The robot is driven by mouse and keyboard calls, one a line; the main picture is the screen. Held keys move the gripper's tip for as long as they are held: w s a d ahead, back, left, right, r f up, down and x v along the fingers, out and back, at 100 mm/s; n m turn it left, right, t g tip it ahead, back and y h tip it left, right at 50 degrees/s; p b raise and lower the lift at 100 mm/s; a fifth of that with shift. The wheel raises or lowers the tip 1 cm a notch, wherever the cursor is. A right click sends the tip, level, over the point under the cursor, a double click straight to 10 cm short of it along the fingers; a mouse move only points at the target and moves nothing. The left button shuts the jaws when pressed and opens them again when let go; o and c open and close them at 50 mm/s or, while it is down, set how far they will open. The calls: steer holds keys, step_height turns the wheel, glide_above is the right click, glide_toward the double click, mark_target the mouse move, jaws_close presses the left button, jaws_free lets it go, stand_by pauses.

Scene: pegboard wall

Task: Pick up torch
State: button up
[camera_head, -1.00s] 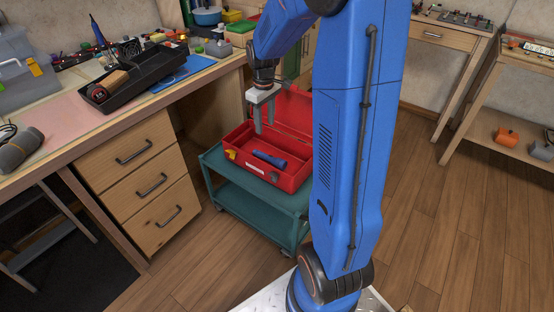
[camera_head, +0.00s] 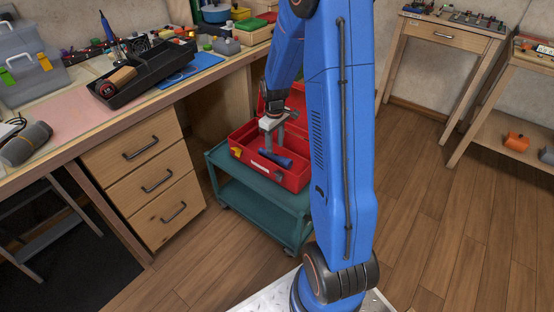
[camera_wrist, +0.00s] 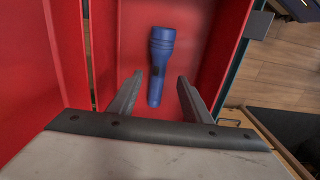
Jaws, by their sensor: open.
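The torch is blue (camera_head: 275,158) and lies in the open red toolbox (camera_head: 297,178). In the wrist view the torch (camera_wrist: 161,62) lies lengthwise on the red floor of the box, its wide head at the top and its tail towards my fingers. My gripper (camera_head: 274,138) is inside or just above the box, pointing down. In the wrist view my gripper (camera_wrist: 155,96) is open, one finger on each side of the line of the torch's tail. Nothing is between the fingers in a grip. I cannot tell how high the fingertips are above the torch.
The toolbox sits on a teal cart (camera_head: 225,167); its raised lid is partly hidden behind my arm. A wooden workbench with drawers (camera_head: 150,170) stands at the left, with a black tray (camera_head: 150,75) on it. Wooden floor is free at the right.

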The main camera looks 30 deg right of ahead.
mark_target(277, 156)
steer(key=shift+s+d+f, duration=0.15)
steer(key=shift+f, duration=1.35)
steer(key=shift+s+d+f, duration=0.1)
steer(key=shift+s+f, duration=0.05)
steer(key=shift+f, duration=1.35)
steer(key=shift+c, duration=0.4)
jaws_close()
